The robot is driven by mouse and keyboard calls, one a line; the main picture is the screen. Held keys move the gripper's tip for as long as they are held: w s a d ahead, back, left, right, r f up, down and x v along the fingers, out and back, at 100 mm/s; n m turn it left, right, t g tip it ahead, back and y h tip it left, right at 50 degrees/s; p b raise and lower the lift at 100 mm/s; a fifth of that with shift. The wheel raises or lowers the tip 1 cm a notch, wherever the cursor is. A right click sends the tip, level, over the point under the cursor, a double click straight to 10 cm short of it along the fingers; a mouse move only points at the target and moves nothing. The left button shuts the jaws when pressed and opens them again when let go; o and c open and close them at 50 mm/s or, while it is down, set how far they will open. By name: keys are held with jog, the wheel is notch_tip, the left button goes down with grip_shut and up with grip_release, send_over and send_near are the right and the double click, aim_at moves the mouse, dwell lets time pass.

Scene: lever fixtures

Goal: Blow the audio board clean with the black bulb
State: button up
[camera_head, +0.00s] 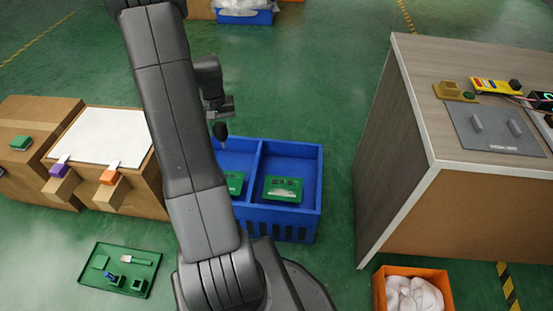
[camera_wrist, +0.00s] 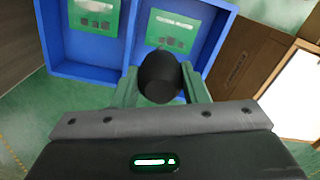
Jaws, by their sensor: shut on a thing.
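My gripper (camera_wrist: 160,88) is shut on the black bulb (camera_wrist: 160,76), which shows as a dark round shape between the green fingers in the wrist view. In the head view the bulb (camera_head: 220,130) hangs nozzle-down above the back of the blue crate (camera_head: 318,180), apart from the boards. One green board (camera_head: 283,188) lies in the crate's right compartment. Another (camera_head: 235,183) lies in the left compartment, partly hidden by my arm. Both boards show in the wrist view, (camera_wrist: 95,15) and (camera_wrist: 172,30). Their labels are too small to read, so I cannot tell which is the audio board.
Cardboard boxes (camera_head: 25,120) with a white panel (camera_head: 102,137) stand left of the crate. A green tray (camera_head: 120,270) with a brush and small items lies at front left. A tall workbench (camera_head: 400,150) and an orange bin (camera_head: 412,290) stand right. Green floor is clear between crate and bench.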

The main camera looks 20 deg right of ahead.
jog(key=s+d+f+m+b, duration=0.2)
jog(key=s+d+f+b, duration=0.2)
jog(key=d+f, duration=0.4)
jog(key=s+d+f+m+b, duration=0.1)
jog(key=s+d+f+b, duration=0.3)
jog(key=d+f, duration=0.4)
notch_tip(320, 180, down, 2)
jog(key=shift+s+d+f+m+b, duration=0.1)
jog(key=shift+s+d+m+b, duration=0.1)
jog(key=shift+m+b, duration=0.2)
jog(key=shift+o, duration=0.6)
jog(key=c, duration=0.4)
jog(key=shift+c, duration=0.2)
jog(key=o, duration=0.4)
